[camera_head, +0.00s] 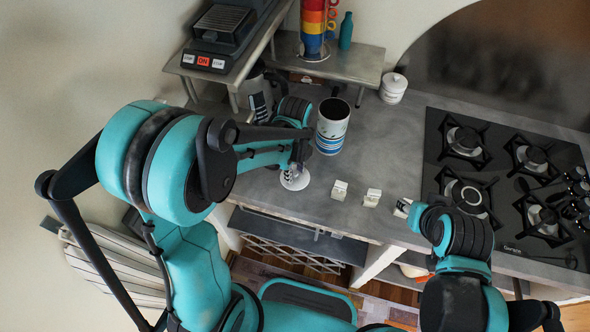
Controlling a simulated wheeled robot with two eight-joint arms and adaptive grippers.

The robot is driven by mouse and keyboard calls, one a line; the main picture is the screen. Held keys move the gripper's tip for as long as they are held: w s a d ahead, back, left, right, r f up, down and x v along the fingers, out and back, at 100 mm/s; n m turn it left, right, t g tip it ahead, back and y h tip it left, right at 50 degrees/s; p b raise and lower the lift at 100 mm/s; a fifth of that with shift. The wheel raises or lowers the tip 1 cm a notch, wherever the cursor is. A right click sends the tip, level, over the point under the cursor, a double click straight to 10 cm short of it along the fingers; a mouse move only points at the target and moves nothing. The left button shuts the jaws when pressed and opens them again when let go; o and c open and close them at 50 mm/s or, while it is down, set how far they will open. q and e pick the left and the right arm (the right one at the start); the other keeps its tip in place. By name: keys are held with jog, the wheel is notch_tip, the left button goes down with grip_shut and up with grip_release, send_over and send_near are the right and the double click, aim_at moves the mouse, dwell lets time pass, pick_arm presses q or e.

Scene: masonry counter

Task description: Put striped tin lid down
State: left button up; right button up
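The striped tin (332,137) stands upright on the grey counter, white with blue bands. Its top is open and dark inside. The round white lid (290,184) is below and left of the tin, near the counter's front edge. My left gripper (297,167) is right over the lid, its dark fingers at the lid's middle. The fingers hide part of the lid, so I cannot tell whether they grip it or whether it touches the counter. My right gripper (416,212) is at the right by the counter's front edge; its fingers are mostly hidden by its own arm.
Small white blocks (339,190) (372,197) stand along the front edge; another (402,207) is beside my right gripper. A black gas hob (500,180) fills the right. A white lidded pot (393,88) and a shelf with stacked coloured cups (313,25) stand behind. Counter between tin and hob is clear.

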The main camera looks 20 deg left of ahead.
aim_at(295, 173)
pick_arm(q)
jog(key=shift+r, duration=0.25)
notch_tip(295, 173, up, 11)
jog(key=p, duration=0.4)
jog(key=s+a+r+n+t, duration=0.2)
jog(key=s+n, duration=0.3)
jog(key=n, duration=0.6)
jog(key=s+a+r+n+t, duration=0.2)
jog(key=s+n+t, duration=0.3)
jog(key=n, duration=0.6)
jog(key=shift+s+a+r+n, duration=0.15)
jog(key=shift+a+r+n, duration=0.25)
jog(key=shift+r, duration=0.45)
